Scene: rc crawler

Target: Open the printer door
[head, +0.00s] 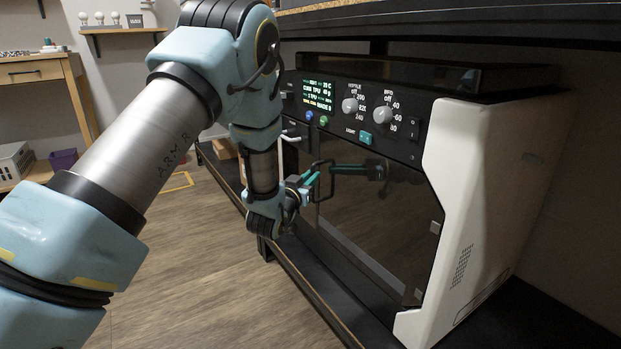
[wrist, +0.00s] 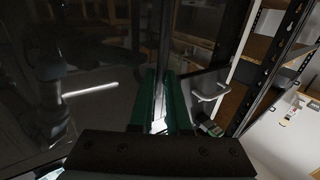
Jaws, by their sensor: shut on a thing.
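The printer (head: 465,190) stands on a dark shelf, with a white side and a black front. Its door (head: 385,230) is a dark, glossy panel below the controls and looks shut. A dark bar handle (head: 319,218) runs down the door's left side. My gripper (head: 313,184), with green fingers, is at this handle and shut on it. In the wrist view, the two green fingers (wrist: 162,105) close around the dark upright handle (wrist: 167,45), beside the reflective door (wrist: 95,50). The fingers hide part of the handle.
A control panel (head: 350,112) with a lit screen, knobs and buttons sits above the door. The dark shelf edge (head: 310,290) runs below it, and a black tabletop (head: 470,25) hangs over the printer. Open wooden floor (head: 200,285) lies to the left.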

